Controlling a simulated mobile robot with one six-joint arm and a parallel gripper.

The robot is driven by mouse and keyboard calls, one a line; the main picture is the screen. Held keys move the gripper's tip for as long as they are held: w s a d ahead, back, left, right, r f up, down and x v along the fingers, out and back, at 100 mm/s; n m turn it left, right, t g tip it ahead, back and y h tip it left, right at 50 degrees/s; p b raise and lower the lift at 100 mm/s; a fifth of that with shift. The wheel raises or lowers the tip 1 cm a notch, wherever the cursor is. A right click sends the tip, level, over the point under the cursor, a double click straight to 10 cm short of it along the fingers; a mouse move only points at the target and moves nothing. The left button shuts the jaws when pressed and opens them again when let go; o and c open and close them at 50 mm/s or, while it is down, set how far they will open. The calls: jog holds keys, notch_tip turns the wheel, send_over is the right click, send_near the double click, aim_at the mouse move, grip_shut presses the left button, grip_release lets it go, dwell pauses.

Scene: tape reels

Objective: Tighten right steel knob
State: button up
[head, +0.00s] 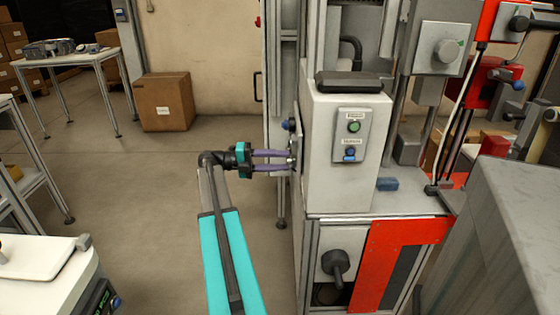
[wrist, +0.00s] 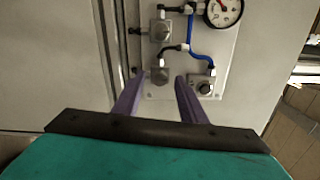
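In the wrist view, a pale panel carries two lower steel knobs side by side. The right steel knob (wrist: 205,88) is on a square block, just right of my right fingertip. The left steel knob (wrist: 159,76) appears between my two purple fingertips, with space on both sides. My gripper (wrist: 162,77) is open and empty; I cannot tell whether its tips reach past the left knob's face. In the head view, my gripper (head: 291,160) points right at the side of the white cabinet (head: 330,185). The knobs are barely visible there.
A third steel knob (wrist: 160,30) sits above the left one. Blue hoses (wrist: 190,40) and a pressure gauge (wrist: 224,10) are close by on the panel. The floor (head: 180,200) left of the cabinet is clear.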

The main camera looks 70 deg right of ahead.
jog(key=shift+w, duration=0.15)
jog(key=p+v, duration=0.2)
jog(key=v, duration=0.9)
jog(key=shift+r, duration=0.25)
jog(key=w+p, duration=0.1)
jog(key=p, duration=0.4)
jog(key=shift+d, duration=0.15)
jog(key=p, duration=0.6)
jog(key=shift+w, duration=0.35)
jog(key=a+p, duration=0.1)
jog(key=p, duration=0.9)
jog(key=shift+w, duration=0.25)
jog(key=shift+a+f+p, duration=0.15)
jog(key=shift+f+p, duration=0.1)
jog(key=shift+p, duration=0.7)
jog(key=shift+s, duration=0.1)
